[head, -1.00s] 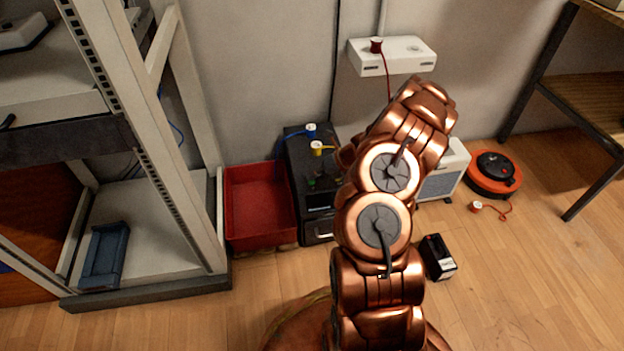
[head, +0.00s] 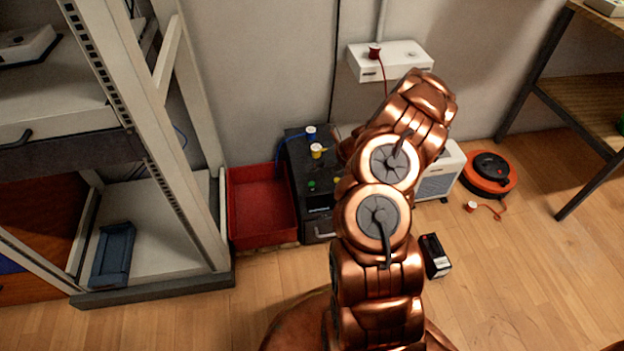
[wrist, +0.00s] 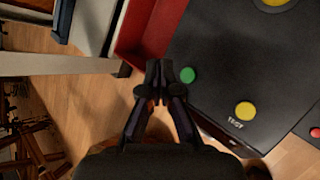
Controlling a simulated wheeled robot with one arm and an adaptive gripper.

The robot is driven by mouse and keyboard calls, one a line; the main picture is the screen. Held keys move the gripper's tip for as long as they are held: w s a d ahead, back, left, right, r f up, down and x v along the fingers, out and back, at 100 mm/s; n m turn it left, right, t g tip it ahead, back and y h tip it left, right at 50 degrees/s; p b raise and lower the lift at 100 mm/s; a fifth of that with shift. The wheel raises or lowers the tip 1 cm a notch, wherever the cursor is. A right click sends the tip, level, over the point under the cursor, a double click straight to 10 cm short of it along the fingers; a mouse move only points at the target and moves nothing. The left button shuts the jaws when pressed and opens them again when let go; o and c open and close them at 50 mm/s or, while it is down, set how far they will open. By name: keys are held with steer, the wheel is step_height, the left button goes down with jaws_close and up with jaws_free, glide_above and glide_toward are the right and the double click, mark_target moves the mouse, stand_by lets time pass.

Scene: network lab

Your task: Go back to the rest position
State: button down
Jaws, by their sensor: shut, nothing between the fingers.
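My gripper (wrist: 161,75) shows in the wrist view with its two dark fingers together and nothing between them. It is above the near edge of a black test box, beside a green button (wrist: 187,75). In the head view my copper arm rises in front of the room and hides the gripper. The black test box (head: 299,160) stands on the floor by the wall, partly behind my arm. A blue plug (head: 310,131) and a yellow plug (head: 316,150) sit on its top.
A red bin (head: 262,205) stands left of the box. A metal rack (head: 180,200) holds a blue tray (head: 112,255). A white wall shelf (head: 400,60) carries a red plug (head: 374,50). An orange cable reel (head: 489,173) and a small black box (head: 435,256) are on the floor. Wooden floor at right is mostly clear.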

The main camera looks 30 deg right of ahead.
steer(key=shift+r+p, duration=0.4)
steer(key=shift+r, duration=0.35)
steer(key=shift+f, duration=0.1)
steer(key=s+a+r+n+g+y+p, duration=0.15)
steer(key=a+r+n+p, duration=0.4)
steer(key=a+r, duration=0.65)
steer(key=a+r+n+g+y+p, duration=0.15)
steer(key=a+r+n+p, duration=0.45)
steer(key=r, duration=0.9)
steer(key=s+a+r+n+g+h+p, duration=0.1)
steer(key=s+a+r+n+g+p, duration=0.15)
steer(key=s+a+r+n, duration=0.4)
steer(key=s+a+r+n+g+h+p, duration=0.1)
steer(key=s+a+r+n+p, duration=0.3)
steer(key=r, duration=0.5)
steer(key=s+d+r+n+g+h+p, duration=0.1)
steer(key=s+d+r+n+h+p, duration=0.1)
steer(key=s+r+n+p, duration=0.5)
steer(key=s+d+r+n+g+h+p, duration=0.1)
steer(key=s+r+n+h+p, duration=0.4)
steer(key=s+r, duration=0.8)
steer(key=s+d+n+p, duration=0.1)
steer(key=s+n+p, duration=0.1)
steer(key=s, duration=0.3)
steer(key=shift+s+p, duration=0.25)
steer(key=shift+p, duration=0.2)
